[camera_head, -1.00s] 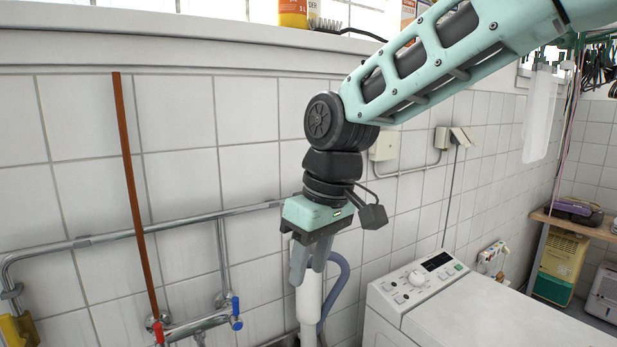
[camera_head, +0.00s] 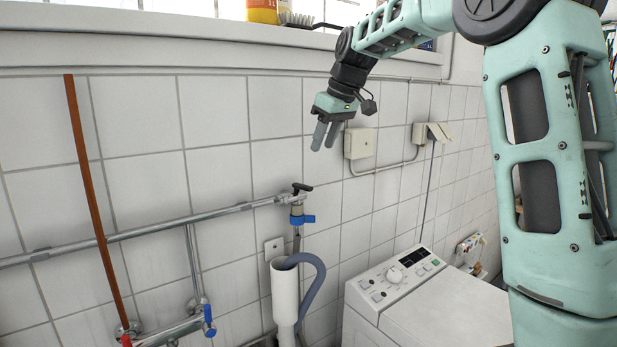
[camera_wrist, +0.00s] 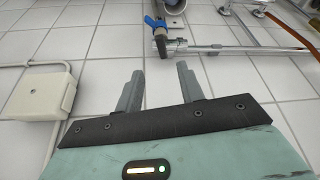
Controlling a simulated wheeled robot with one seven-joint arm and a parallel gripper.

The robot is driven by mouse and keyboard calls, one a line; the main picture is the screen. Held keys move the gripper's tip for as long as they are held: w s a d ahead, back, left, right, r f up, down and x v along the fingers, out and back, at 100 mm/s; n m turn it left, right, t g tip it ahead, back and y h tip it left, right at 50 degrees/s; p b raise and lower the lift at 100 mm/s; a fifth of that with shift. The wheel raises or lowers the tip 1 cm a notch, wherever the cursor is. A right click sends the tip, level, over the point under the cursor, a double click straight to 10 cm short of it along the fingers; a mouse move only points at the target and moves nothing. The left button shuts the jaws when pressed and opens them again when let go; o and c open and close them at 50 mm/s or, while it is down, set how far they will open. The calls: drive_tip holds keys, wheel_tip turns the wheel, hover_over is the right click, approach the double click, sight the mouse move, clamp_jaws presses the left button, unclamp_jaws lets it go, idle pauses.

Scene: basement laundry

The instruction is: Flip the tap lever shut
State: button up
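A tap (camera_head: 297,208) sits at the right end of the horizontal wall pipe. It has a black lever (camera_head: 302,187) on top and a blue handle (camera_head: 307,219) below. In the wrist view, the black lever (camera_wrist: 160,44) and blue handle (camera_wrist: 154,22) show at the top, beyond the fingertips. My gripper (camera_head: 325,136) is above the tap and slightly to its right, apart from it, fingers pointing down. In the wrist view, my gripper (camera_wrist: 160,80) has its two fingers spread with nothing between them. Whether the tap is open cannot be told.
A white drain pipe (camera_head: 285,295) with a grey hose (camera_head: 317,285) stands below the tap. A washing machine (camera_head: 410,290) is at the lower right. A wall box (camera_head: 360,143) is right of my gripper. A lower tap with a blue handle (camera_head: 208,318) is at the lower left.

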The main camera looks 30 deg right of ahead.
sight(307, 186)
drive_tip(key=p+x, duration=0.2)
drive_tip(key=x, duration=0.9)
drive_tip(key=shift+w+a+f, duration=0.1)
drive_tip(key=shift+w+f, duration=0.05)
drive_tip(key=shift+f, duration=0.05)
clamp_jaws()
